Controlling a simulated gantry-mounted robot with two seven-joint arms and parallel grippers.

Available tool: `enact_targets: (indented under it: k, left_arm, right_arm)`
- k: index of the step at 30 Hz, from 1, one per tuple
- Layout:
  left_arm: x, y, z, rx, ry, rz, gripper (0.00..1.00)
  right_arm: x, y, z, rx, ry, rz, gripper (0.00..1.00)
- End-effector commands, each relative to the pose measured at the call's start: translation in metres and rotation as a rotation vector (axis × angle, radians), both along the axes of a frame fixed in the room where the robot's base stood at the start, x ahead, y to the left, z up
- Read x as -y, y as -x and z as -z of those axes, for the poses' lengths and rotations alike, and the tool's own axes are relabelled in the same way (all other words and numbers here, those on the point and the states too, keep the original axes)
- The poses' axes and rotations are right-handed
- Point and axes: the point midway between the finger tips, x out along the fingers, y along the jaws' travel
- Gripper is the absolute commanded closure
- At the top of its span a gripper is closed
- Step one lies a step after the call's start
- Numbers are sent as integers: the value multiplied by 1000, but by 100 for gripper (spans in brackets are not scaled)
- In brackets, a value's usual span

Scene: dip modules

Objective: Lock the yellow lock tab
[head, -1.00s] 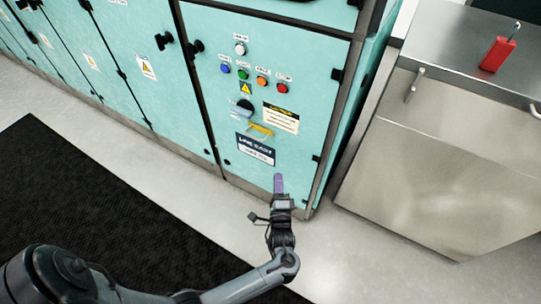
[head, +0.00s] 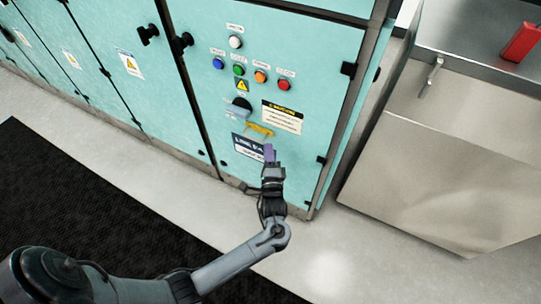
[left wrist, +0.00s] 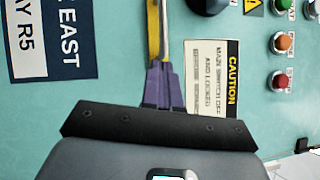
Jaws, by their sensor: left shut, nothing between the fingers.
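The yellow lock tab (head: 260,130) sits on the teal cabinet door, below the dark rotary switch (head: 238,107) with its pale handle. In the left wrist view the yellow lock tab (left wrist: 153,32) runs up from just beyond my fingertips, with a grey metal strip beside it. My left gripper (head: 269,150) has purple fingers, shut with nothing between them, just below the tab. In the left wrist view the left gripper (left wrist: 161,68) lines up with the tab's near end; I cannot tell whether they touch. My right gripper is not in view.
A caution label (head: 283,116) is right of the tab, and a blue label (head: 247,144) is below, partly covered by my gripper. Coloured buttons (head: 260,77) are above. A steel cabinet (head: 440,160) with a red object (head: 521,42) on top stands at the right.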

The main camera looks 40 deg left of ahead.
Motion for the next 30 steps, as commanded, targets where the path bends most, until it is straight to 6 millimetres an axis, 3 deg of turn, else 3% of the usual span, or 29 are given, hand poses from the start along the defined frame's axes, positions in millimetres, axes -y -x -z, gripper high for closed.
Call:
enact_targets:
  k: [16,24,30]
  left_arm:
    - [-3,0,-3,0,-1,2,100]
    - [-32,6,-7,0,-3,1,100]
    - [-38,7,-2,2,-1,0,100]
  right_arm:
    - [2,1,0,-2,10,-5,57]
    - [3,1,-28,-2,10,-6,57]
    - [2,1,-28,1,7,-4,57]
